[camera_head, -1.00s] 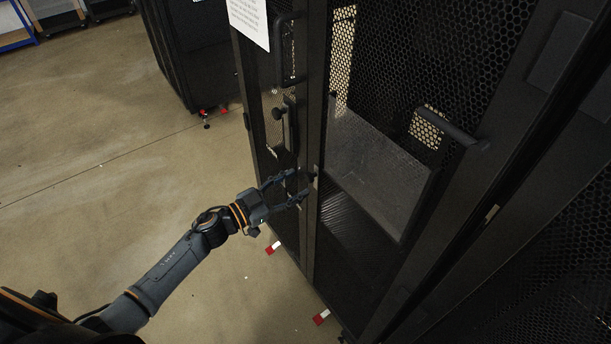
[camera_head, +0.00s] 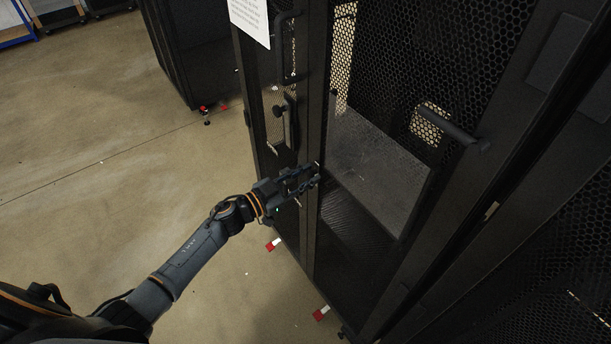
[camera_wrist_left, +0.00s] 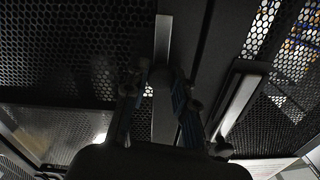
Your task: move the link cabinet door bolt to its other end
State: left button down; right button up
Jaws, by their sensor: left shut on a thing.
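The door bolt is a pale metal bar (camera_wrist_left: 163,38) with a dark round knob (camera_wrist_left: 161,77), set on the dark cabinet frame in the left wrist view. My left gripper (camera_head: 316,173) reaches the narrow frame strip between the cabinet doors in the head view. In the left wrist view the gripper (camera_wrist_left: 160,80) has a finger on each side of the knob and is shut on it. In the head view the fingers mostly hide the bolt. My right gripper is not in view.
The black cabinet has a mesh door with a long handle (camera_head: 452,131) at the right. Another handle with a knob (camera_head: 281,112) is on the left panel, below a white paper sheet (camera_head: 249,20). Open concrete floor (camera_head: 90,190) lies to the left.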

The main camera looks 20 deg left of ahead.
pick_arm(q)
notch_tip(320, 180, down, 4)
jog(key=shift+s+r+b, duration=0.1)
jog(key=shift+r+b, duration=0.1)
jog(key=shift+b, duration=1)
jog(key=c, duration=1.1)
grip_release()
jog(key=shift+f, duration=0.1)
jog(key=shift+o, duration=0.2)
jog(key=v, duration=1.2)
